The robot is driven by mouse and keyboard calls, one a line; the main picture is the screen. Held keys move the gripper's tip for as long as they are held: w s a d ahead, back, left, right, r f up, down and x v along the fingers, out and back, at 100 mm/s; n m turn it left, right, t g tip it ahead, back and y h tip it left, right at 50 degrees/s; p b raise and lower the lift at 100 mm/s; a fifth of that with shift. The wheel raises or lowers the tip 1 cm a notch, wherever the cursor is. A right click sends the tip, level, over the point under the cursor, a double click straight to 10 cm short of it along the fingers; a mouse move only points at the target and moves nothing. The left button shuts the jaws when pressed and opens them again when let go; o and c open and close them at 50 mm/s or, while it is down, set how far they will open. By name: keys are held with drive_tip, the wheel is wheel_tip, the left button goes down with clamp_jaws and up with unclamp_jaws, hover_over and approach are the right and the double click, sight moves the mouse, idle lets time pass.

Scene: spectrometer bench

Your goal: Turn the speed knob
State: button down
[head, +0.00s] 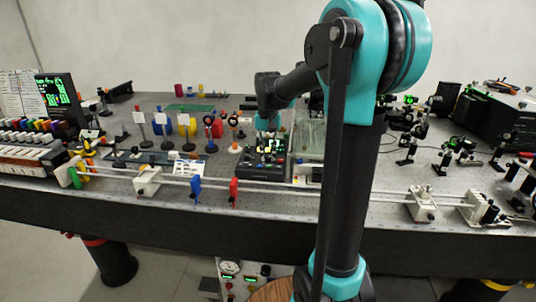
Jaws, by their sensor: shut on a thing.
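A low black control box (252,171) with several small coloured knobs or buttons on top sits near the front edge of the bench, left of my arm. My gripper (265,146) points down onto the back part of this box. Its fingers are shut on a small knob there. The knob is mostly hidden by the fingers, and it is too small to tell which label it carries.
A long rail (330,189) with a blue clamp (196,190) and a red clamp (233,192) runs along the bench front. Several posts with optics stand left of the box. A clear glassy case (311,139) is close on its right. Black instruments (495,122) fill the far right.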

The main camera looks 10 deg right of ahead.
sight(268, 157)
drive_tip(key=c, duration=1.7)
unclamp_jaws()
drive_tip(key=shift+r, duration=0.1)
wheel_tip(268, 157, up, 12)
drive_tip(key=shift+f, duration=0.1)
